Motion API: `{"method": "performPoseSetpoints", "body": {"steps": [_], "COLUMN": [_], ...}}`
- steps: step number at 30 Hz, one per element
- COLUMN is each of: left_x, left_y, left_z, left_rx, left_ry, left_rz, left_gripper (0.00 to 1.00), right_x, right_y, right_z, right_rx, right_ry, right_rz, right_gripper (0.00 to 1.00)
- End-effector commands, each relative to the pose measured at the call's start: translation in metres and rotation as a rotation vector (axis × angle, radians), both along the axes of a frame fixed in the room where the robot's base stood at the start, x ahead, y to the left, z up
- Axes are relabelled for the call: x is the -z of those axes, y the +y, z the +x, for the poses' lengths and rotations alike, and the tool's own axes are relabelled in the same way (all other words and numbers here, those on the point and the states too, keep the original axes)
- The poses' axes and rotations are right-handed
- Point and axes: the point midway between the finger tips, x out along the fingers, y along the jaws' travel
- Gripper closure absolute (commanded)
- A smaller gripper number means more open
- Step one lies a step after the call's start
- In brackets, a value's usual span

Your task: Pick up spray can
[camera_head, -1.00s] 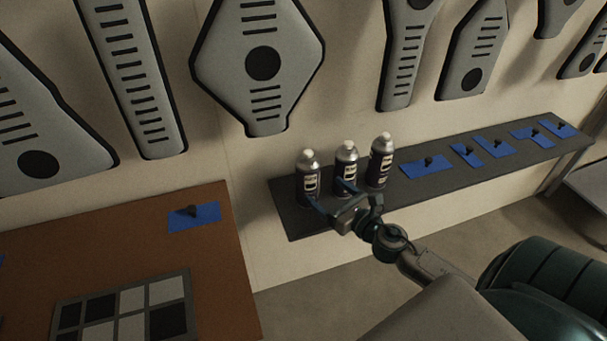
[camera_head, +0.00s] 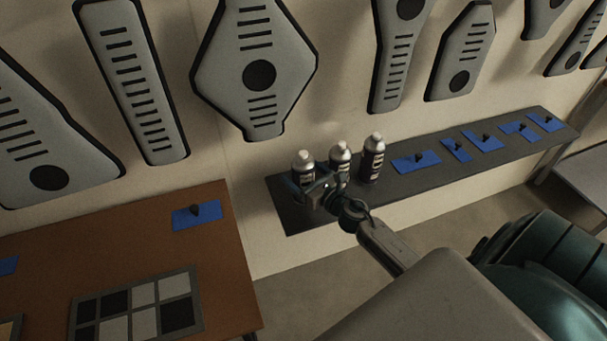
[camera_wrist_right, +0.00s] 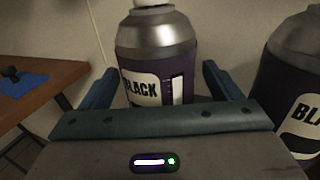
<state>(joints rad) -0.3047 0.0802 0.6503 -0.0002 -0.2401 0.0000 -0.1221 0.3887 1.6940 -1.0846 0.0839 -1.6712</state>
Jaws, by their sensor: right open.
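Three dark spray cans with silver shoulders and pale caps stand upright in a row on the left part of a grey shelf (camera_head: 290,218): a left can (camera_head: 304,160), a middle can (camera_head: 341,153) and a right can (camera_head: 373,160). My right gripper (camera_head: 312,188) is open at the left can and partly hides its lower body. In the right wrist view the left can (camera_wrist_right: 156,60), labelled BLACK, stands between the two blue fingers of the gripper (camera_wrist_right: 166,88). The middle can (camera_wrist_right: 290,75) stands outside the right finger. I cannot tell whether a finger touches a can. My left gripper is not in view.
Blue pads with small dark knobs (camera_head: 416,162) lie along the shelf to the right. A brown table (camera_head: 120,235) with a swatch panel (camera_head: 138,305) and a blue pad (camera_head: 197,215) stands at left. Grey panels (camera_head: 259,75) hang on the wall above.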

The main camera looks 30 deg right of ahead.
Motion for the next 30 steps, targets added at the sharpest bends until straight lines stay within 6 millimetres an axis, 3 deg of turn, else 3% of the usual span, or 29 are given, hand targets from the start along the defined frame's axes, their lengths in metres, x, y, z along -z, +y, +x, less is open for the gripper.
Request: {"method": "performPoseSetpoints", "body": {"steps": [4, 12, 21, 30], "left_x": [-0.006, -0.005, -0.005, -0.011], "left_y": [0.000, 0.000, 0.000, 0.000], "left_z": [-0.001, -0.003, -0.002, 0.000], "left_rx": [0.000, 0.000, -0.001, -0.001], "left_ry": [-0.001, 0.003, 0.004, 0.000], "left_rz": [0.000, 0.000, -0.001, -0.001], "left_gripper": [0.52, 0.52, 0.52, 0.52], "right_x": [-0.001, 0.001, 0.000, -0.006], "right_y": [0.002, 0.002, 0.002, 0.002], "right_z": [0.015, 0.018, 0.018, 0.018], "right_rx": [0.000, 0.000, 0.000, 0.000], "right_ry": [-0.001, 0.001, -0.001, -0.001], "right_rz": [0.001, 0.000, -0.001, -0.002], "right_gripper": [0.15, 0.15, 0.68, 0.68]}}
